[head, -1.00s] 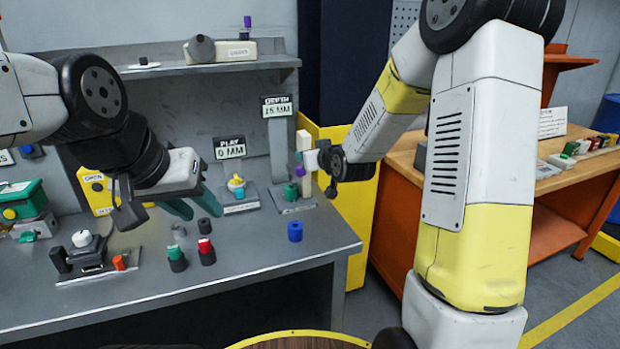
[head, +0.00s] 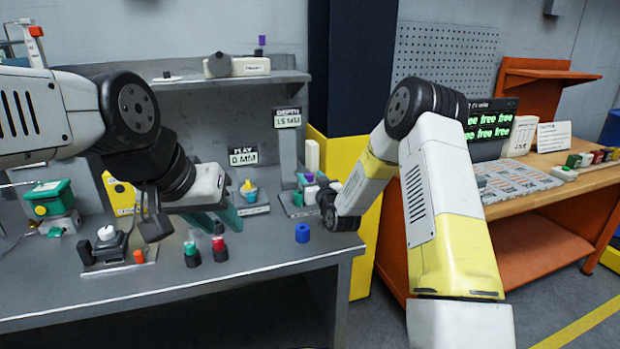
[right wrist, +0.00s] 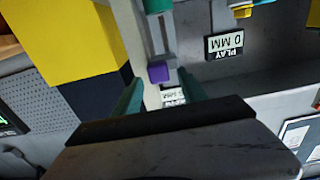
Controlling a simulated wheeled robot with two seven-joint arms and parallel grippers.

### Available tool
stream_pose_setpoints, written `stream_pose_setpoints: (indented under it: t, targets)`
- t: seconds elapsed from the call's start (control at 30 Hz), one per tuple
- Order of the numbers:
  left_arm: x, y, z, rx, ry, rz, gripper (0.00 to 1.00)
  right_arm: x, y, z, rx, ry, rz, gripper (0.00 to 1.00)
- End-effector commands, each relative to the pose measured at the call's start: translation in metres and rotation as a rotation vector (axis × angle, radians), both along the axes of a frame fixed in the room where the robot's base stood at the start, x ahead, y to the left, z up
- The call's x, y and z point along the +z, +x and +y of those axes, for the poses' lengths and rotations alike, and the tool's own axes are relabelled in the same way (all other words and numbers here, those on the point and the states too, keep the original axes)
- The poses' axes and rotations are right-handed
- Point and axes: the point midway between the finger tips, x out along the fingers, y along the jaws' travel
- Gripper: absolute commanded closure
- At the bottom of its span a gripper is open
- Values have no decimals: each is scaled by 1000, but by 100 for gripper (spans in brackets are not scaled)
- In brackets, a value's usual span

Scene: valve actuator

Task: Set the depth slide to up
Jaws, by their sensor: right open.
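The depth slide is a grey upright post (head: 288,155) at the bench's right end, under a sign (head: 287,117) reading DEPTH 15 MM. A purple knob (head: 308,177) sits low at its front; it also shows in the right wrist view (right wrist: 158,72). A green knob (right wrist: 158,6) lies further along the same track. My right gripper (right wrist: 160,82) is open, its teal fingers either side of the purple knob; I cannot tell whether they touch it. In the head view its fingers are mostly hidden by my wrist. My left gripper (head: 216,217) is open and empty over the bench.
A PLAY sign (head: 243,156) reading 0 MM and a yellow-topped knob (head: 249,190) stand left of the slide. A yellow cabinet (head: 345,155) is just right.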

Motion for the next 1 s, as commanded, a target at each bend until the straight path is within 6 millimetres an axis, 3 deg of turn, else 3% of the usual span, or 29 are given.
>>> stream_pose_setpoints:
  t: [0.37,0.63,1.0]
  targets:
    - [0,0,0,0,0,0,64,0,8,3,0,0,1,51]
    - [0,0,0,0,0,0,64,0,8,3,0,0,0,100]
    - [0,0,0,0,0,0,64,0,8,3,0,0,0,100]
